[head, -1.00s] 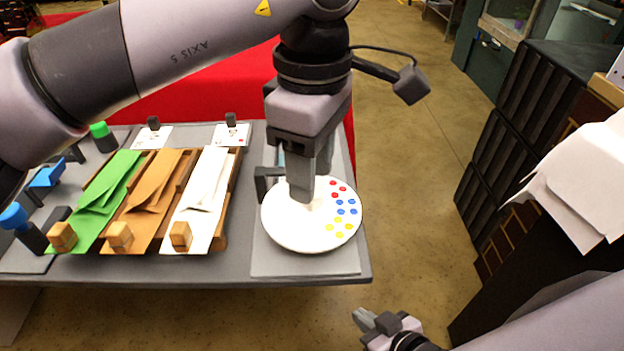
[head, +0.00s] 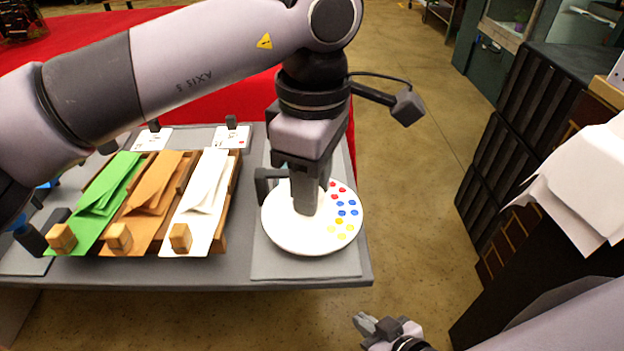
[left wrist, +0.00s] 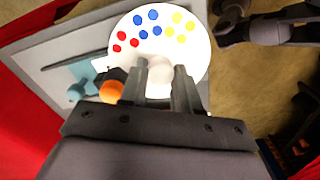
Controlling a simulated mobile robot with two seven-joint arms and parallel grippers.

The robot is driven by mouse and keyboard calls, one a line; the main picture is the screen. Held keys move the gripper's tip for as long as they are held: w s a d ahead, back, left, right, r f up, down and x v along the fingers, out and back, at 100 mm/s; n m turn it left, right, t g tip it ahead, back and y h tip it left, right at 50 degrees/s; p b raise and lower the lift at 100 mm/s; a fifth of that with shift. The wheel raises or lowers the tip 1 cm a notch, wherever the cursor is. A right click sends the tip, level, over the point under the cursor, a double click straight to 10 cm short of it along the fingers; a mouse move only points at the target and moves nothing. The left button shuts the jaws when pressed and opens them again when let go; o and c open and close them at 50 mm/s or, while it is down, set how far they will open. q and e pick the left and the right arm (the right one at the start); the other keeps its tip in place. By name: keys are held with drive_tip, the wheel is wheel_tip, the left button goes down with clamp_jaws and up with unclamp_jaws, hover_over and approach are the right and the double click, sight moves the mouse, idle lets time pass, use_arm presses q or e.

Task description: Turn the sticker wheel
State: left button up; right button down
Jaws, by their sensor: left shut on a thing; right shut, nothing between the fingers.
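The sticker wheel (head: 290,238) is a white disc with red, blue and yellow dots on its right part, lying on a grey board at the table's right end. My left gripper (head: 308,208) points down over the wheel's middle. In the left wrist view, the left gripper (left wrist: 166,92) has its fingers around a pale round knob (left wrist: 160,70) at the wheel's centre and is shut on it. The wheel (left wrist: 190,48) fills the top of that view, dots at its far side. My right gripper (head: 368,322) is shut and empty, low and away from the table.
Green (head: 105,200), brown (head: 155,200) and white (head: 200,205) wrapping sheets lie left of the wheel, each with a wooden block at its front. An orange round thing (left wrist: 111,91) and a teal tool (left wrist: 84,87) lie beside the wheel.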

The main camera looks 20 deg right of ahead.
use_arm(q)
drive_tip(key=n, duration=0.3)
drive_tip(key=shift+n, duration=0.3)
drive_tip(key=n+b, duration=0.1)
drive_tip(key=n, duration=0.2)
drive_tip(key=shift+n, duration=0.3)
drive_tip(key=n, duration=0.3)
drive_tip(key=shift+n+b, duration=0.3)
drive_tip(key=shift+b, duration=0.05)
drive_tip(key=n, duration=0.3)
drive_tip(key=shift+n+b, duration=0.3)
drive_tip(key=shift+b, duration=0.1)
drive_tip(key=n+b, duration=0.1)
drive_tip(key=n, duration=0.3)
drive_tip(key=shift+n, duration=0.3)
drive_tip(key=n+b, duration=0.1)
drive_tip(key=n, duration=0.3)
drive_tip(key=shift+n+b, duration=0.6)
drive_tip(key=shift+n, duration=1)
drive_tip(key=shift+r+n, duration=0.1)
drive_tip(key=shift+n, duration=0.2)
use_arm(e)
drive_tip(key=shift+w+a+f, duration=0.15)
drive_tip(key=shift+a+f, duration=0.05)
drive_tip(key=shift+f, duration=0.45)
drive_tip(key=shift+w+a+f, duration=0.15)
drive_tip(key=shift+f, duration=0.5)
drive_tip(key=shift+w+a+f, duration=0.15)
drive_tip(key=shift+a+f, duration=0.05)
drive_tip(key=shift+f, duration=0.45)
